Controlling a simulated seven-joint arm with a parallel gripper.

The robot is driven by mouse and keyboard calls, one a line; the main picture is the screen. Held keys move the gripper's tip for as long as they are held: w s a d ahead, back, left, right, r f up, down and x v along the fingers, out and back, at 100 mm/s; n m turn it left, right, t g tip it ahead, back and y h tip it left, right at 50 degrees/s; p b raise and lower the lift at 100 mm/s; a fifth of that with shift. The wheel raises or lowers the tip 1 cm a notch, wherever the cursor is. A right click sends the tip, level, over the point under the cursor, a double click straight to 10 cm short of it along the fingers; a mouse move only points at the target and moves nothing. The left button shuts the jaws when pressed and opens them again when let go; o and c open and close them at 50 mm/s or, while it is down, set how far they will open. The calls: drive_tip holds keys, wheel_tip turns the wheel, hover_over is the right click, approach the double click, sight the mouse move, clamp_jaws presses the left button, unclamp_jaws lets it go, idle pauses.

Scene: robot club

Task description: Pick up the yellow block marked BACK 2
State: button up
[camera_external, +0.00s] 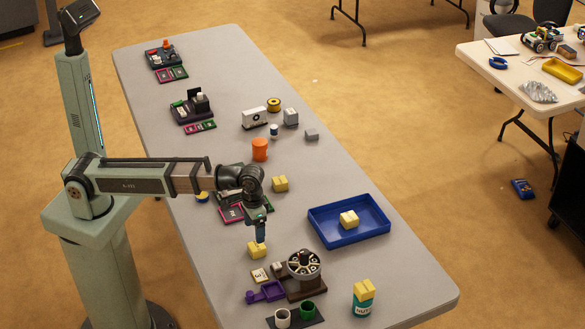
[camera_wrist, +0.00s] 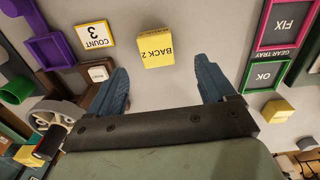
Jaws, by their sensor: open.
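The yellow block marked BACK 2 (camera_wrist: 156,47) lies on the table in the wrist view, its black label facing the camera. In the external view a yellow block (camera_external: 257,251) sits directly under my gripper (camera_external: 261,234); its label is not readable there. In the wrist view my gripper (camera_wrist: 162,74) has its two blue fingers spread wide, with nothing between them. The block is just beyond the fingertips, roughly centred between them, and appears apart from them.
A COUNT 3 card (camera_wrist: 95,35) and purple tray (camera_wrist: 48,50) lie left of the block. A pink and green gear tray (camera_wrist: 266,75) lies right. A brown rotary holder (camera_external: 304,265) stands close by. A blue tray (camera_external: 330,235) holds another yellow block (camera_external: 349,219).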

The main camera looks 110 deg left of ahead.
sight(257, 246)
drive_tip(key=shift+w+d+f, duration=0.1)
drive_tip(key=shift+w+f, duration=0.05)
drive_tip(key=shift+f, duration=2)
drive_tip(key=shift+w+f, duration=0.1)
drive_tip(key=shift+f, duration=2)
drive_tip(key=shift+c, duration=0.2)
drive_tip(key=c, duration=1)
